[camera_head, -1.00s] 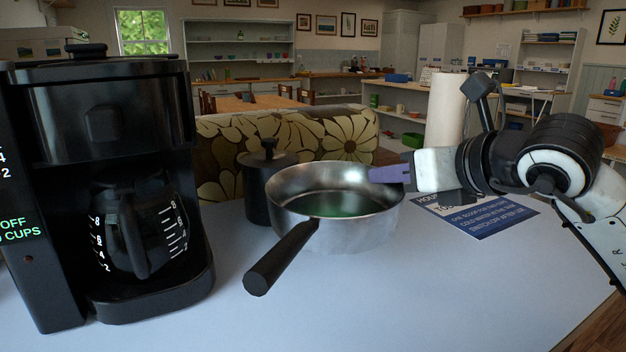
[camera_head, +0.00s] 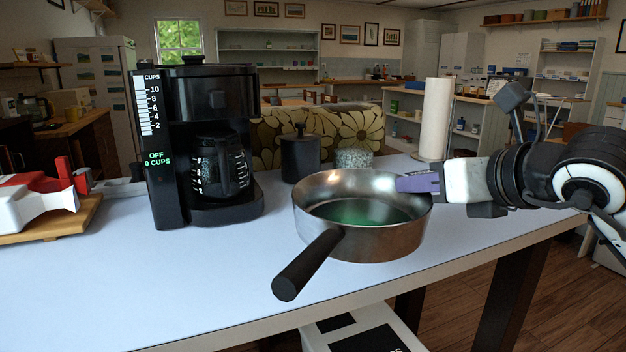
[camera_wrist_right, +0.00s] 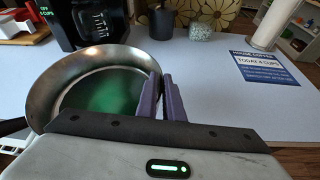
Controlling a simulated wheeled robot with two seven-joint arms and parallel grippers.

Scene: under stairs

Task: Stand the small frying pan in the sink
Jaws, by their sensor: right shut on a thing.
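The small frying pan (camera_head: 362,240) is a steel pan with a green inside and a black handle that points toward the front left. It is level and appears held up over the front part of the white table, near its front edge. My right gripper (camera_head: 420,184) has purple fingers shut on the pan's right rim. In the right wrist view the gripper (camera_wrist_right: 165,98) pinches the wall of the pan (camera_wrist_right: 68,80). No sink shows in any view. My left gripper is not in view.
The white table (camera_head: 130,290) carries a black coffee maker (camera_head: 215,110), a black lidded canister (camera_head: 300,158), a speckled pot (camera_head: 353,158) and a paper towel roll (camera_head: 436,118). A wooden board (camera_head: 50,222) with a red and white object lies at the left. A blue notice (camera_wrist_right: 264,68) lies flat.

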